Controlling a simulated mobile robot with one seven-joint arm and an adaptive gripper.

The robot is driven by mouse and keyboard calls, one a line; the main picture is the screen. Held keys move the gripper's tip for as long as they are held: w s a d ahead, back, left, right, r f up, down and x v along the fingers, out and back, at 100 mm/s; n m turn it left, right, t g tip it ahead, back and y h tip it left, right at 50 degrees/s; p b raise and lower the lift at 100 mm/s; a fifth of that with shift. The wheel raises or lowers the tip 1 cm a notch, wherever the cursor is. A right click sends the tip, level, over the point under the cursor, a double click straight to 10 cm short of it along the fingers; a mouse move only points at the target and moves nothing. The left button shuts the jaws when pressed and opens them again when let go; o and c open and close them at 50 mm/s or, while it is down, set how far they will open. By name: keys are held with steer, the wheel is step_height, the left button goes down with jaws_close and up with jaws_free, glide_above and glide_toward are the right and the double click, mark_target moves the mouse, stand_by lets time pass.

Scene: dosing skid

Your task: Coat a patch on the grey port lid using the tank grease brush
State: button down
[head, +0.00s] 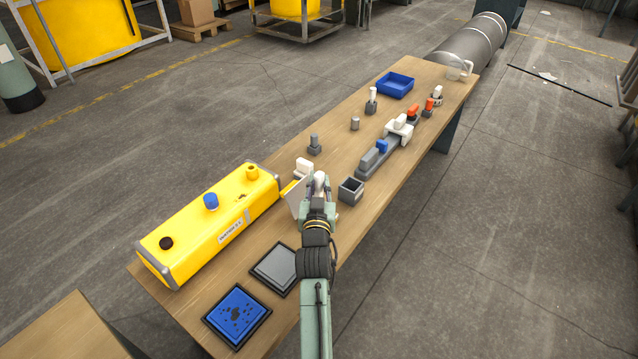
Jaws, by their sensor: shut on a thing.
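The grey port lid appears to be the flat grey square (276,267) in a dark frame, lying on the near part of the bench. My gripper (319,186) is above the bench, beyond that grey square and to the right of the yellow tank (205,222). It is shut on a pale tool (297,196), a wedge-like shape with a yellow part at its left. My gripper hides part of this tool, so I cannot tell for sure that it is the tank grease brush. The tool appears apart from the grey square.
A blue square pad (237,315) with dark spots lies in front of the grey one. A dark open box (350,190) stands right of my gripper, and a white-topped block (304,168) behind it. Several fittings and a blue tray (395,85) occupy the far bench.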

mark_target(319, 174)
steer(key=shift+r+p, duration=2.2)
steer(key=shift+r, duration=1.1)
